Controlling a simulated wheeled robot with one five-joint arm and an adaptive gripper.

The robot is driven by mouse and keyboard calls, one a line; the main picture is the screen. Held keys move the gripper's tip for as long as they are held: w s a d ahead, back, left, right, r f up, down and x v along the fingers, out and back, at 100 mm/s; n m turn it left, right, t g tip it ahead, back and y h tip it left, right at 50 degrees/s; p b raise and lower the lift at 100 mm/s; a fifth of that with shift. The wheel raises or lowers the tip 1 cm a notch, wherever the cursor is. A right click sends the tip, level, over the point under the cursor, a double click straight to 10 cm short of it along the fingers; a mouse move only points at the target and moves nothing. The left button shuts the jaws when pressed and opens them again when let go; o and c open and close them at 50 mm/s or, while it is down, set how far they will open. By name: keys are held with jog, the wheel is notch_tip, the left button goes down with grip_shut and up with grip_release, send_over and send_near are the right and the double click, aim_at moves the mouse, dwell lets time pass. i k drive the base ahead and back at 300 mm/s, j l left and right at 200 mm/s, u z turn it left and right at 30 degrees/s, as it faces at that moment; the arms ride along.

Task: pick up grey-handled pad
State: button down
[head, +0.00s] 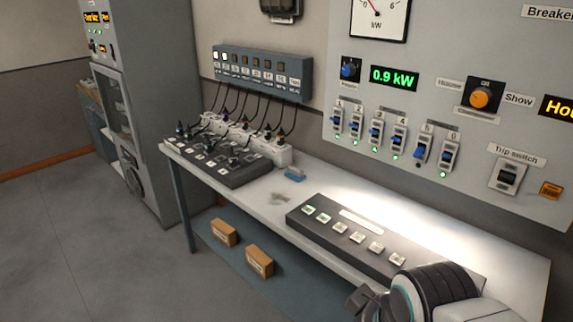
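A small pale grey item (281,199), which looks like the grey-handled pad, lies on the white table top (345,178) between the two dark consoles. It is small and blends with the table, so its handle is hard to make out. My gripper (364,302) shows only in part at the bottom edge, beside my arm's dark rounded joint. It is in front of the table, to the right of the pad and well apart from it. Its fingertips are too small and cut off to tell whether they are open or shut.
A small blue item (295,174) lies just behind the grey one. A dark fader console (225,172) stands left, and a long button console (345,233) right. A white socket strip (262,146) with cables is behind. Two boxes (222,232) (259,261) sit on the lower shelf.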

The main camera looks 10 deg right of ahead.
aim_at(295, 174)
jog(key=i+j, duration=0.4)
jog(key=i, duration=0.2)
jog(key=i+j, duration=0.4)
jog(key=i, duration=0.15)
jog(key=i+j, duration=0.35)
jog(key=i, duration=0.25)
jog(key=i+j, duration=0.4)
jog(key=i, duration=0.15)
jog(key=z, duration=0.05)
